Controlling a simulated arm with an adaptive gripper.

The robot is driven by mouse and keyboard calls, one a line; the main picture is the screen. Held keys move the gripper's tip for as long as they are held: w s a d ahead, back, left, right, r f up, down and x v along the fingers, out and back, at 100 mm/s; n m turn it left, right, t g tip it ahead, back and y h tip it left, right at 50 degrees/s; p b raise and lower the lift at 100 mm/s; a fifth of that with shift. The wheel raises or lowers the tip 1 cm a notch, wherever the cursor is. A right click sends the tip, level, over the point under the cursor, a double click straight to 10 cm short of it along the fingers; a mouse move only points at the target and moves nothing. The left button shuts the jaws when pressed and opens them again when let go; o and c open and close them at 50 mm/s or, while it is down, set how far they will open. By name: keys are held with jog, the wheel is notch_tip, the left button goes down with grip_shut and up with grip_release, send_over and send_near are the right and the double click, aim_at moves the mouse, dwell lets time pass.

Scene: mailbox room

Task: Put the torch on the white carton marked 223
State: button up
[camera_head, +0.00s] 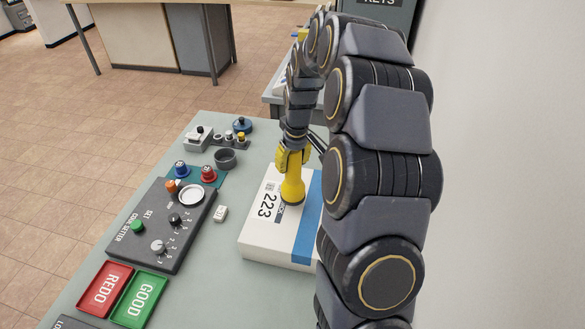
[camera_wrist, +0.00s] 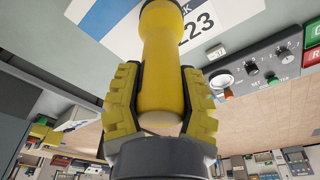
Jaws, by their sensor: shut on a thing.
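The white carton (camera_head: 262,241) marked 223, with a blue stripe, lies on the grey-green table in the head view. The yellow torch (camera_head: 292,190) stands roughly upright over the carton's label, its wide dark end down. It looks to be at the carton's top, but I cannot tell whether it touches. My gripper (camera_head: 291,157) is shut on the torch's upper part. In the wrist view the torch (camera_wrist: 163,70) runs between the two yellow finger pads of my gripper (camera_wrist: 163,100), and part of the carton (camera_wrist: 105,14) shows behind it.
Left of the carton is a dark control box (camera_head: 160,225) with knobs. A red REDO tray (camera_head: 104,287) and a green GOOD tray (camera_head: 139,299) lie in front. Small coloured knobs and a dark round cup (camera_head: 225,159) stand behind. A small white block (camera_head: 221,214) lies beside the carton.

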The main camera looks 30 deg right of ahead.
jog(key=shift+f, duration=1.2)
jog(key=shift+f, duration=0.15)
jog(key=o, duration=1)
